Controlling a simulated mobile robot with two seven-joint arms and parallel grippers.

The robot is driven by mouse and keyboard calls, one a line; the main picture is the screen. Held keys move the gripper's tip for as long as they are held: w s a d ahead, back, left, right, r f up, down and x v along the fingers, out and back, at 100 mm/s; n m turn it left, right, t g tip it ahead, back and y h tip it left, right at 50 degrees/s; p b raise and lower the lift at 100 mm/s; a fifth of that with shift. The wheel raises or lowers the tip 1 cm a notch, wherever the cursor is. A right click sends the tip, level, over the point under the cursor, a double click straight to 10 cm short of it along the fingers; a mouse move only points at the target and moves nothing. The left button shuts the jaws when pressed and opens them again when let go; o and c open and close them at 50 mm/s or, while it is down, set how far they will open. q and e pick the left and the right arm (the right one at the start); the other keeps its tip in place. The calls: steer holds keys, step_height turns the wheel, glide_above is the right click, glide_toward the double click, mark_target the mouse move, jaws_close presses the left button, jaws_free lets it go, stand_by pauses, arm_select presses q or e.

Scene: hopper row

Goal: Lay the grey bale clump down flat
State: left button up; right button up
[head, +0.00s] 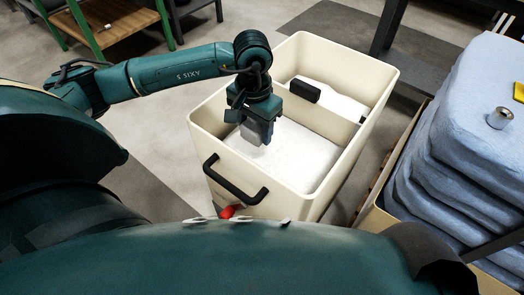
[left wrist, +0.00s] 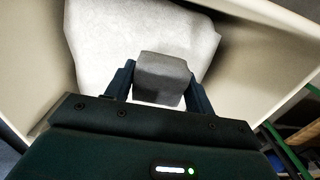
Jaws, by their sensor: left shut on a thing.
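The grey bale clump (left wrist: 163,68) is a small, soft-edged grey block between the two fingers of my left gripper (left wrist: 158,88) in the left wrist view. In the head view my left gripper (head: 258,134) points down inside the near compartment of the cream hopper (head: 318,211), shut on the clump (head: 250,136), which is partly hidden by the fingers. The white fill (head: 305,153) lies below it. I cannot tell whether the clump touches the fill. My right gripper is not in view.
A divider splits the hopper; the far compartment also holds white material (head: 340,103) and a black block-like part (head: 305,91). A black handle (head: 234,184) is on the near wall. Stacked blue bales (head: 455,135) stand to the right, with a metal cylinder (head: 500,118) on top.

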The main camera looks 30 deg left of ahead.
mark_target(255, 124)
arm_select(q)
step_height(255, 124, down, 7)
steer(key=shift+r+b, duration=0.2)
steer(key=shift+b, duration=0.25)
steer(key=shift+f, duration=0.15)
steer(key=o, duration=0.7)
steer(key=shift+o, duration=1.4)
steer(key=shift+r, duration=0.3)
step_height(255, 124, up, 11)
steer(key=shift+r+p, duration=0.2)
steer(key=shift+p, duration=0.8)
steer(key=shift+r, duration=0.2)
